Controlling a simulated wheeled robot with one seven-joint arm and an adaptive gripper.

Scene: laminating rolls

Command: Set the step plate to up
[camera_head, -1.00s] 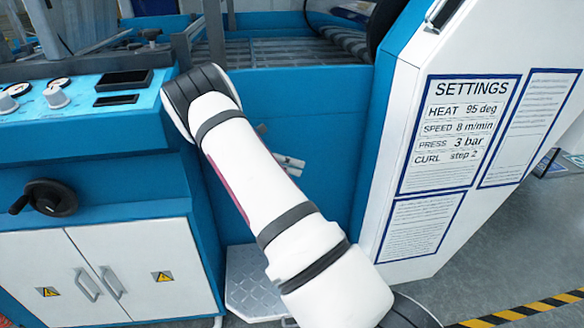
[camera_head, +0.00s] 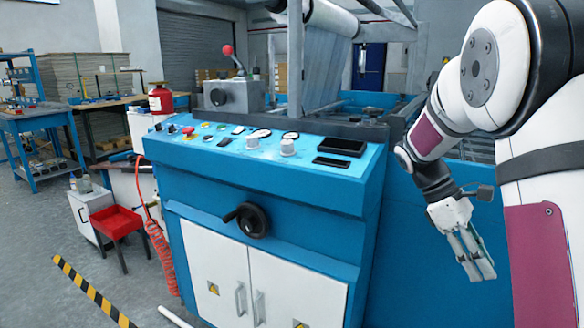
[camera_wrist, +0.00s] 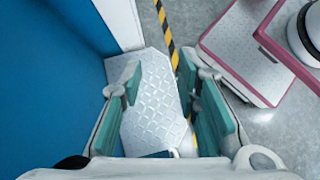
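The step plate (camera_wrist: 155,105) is a pale metal plate with a raised diamond tread. It shows between and beyond my fingers in the wrist view, beside the blue machine side. It looks folded down flat, though its exact tilt is hard to judge from above. My gripper (camera_wrist: 159,80) is open and empty, its two teal-padded fingers spread apart over the plate without visible contact. In the head view my gripper (camera_head: 478,265) points downward in front of the blue panel at the right. The step plate is out of sight in the head view.
The blue machine panel (camera_wrist: 50,70) stands close on the left in the wrist view. A yellow-black floor stripe (camera_wrist: 172,45) runs past the plate. In the head view the control console (camera_head: 270,150) and handwheel (camera_head: 250,219) are left of my arm.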

